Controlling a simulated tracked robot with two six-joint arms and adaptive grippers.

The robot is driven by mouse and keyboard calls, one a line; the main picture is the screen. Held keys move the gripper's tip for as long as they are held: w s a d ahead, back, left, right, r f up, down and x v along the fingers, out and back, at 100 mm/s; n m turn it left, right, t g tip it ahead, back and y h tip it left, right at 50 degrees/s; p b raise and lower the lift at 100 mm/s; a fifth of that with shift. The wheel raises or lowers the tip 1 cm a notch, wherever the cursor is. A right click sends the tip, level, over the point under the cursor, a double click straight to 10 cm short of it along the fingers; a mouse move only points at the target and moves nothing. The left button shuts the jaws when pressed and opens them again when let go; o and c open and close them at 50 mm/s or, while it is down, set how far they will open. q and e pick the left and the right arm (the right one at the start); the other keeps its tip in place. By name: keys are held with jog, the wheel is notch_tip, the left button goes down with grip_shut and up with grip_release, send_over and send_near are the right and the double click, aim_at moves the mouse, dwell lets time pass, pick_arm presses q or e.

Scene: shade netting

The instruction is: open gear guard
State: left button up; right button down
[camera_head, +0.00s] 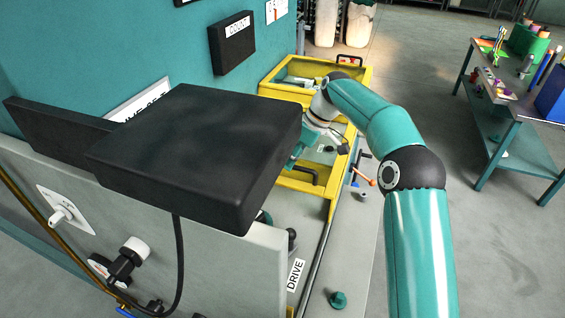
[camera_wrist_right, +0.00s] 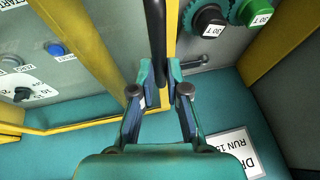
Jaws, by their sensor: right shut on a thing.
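The gear guard (camera_head: 332,206) is a yellow frame with see-through panels, beside the teal wall in the head view; whether it is open at all I cannot tell. In the wrist view a yellow edge (camera_wrist_right: 171,42) runs beside a black handle bar (camera_wrist_right: 155,35). My right gripper (camera_wrist_right: 162,75) is shut on this bar, near its lower end. In the head view my right gripper (camera_head: 298,156) is mostly hidden behind a dark box, over the yellow frame. My left gripper is not in view.
The large dark box (camera_head: 190,150) blocks the near left. A teal workbench (camera_head: 515,115) with tools stands at far right; floor between is clear.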

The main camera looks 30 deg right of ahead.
jog(key=shift+w+d, duration=0.45)
jog(key=shift+d, duration=0.15)
jog(key=c, duration=1.2)
grip_release()
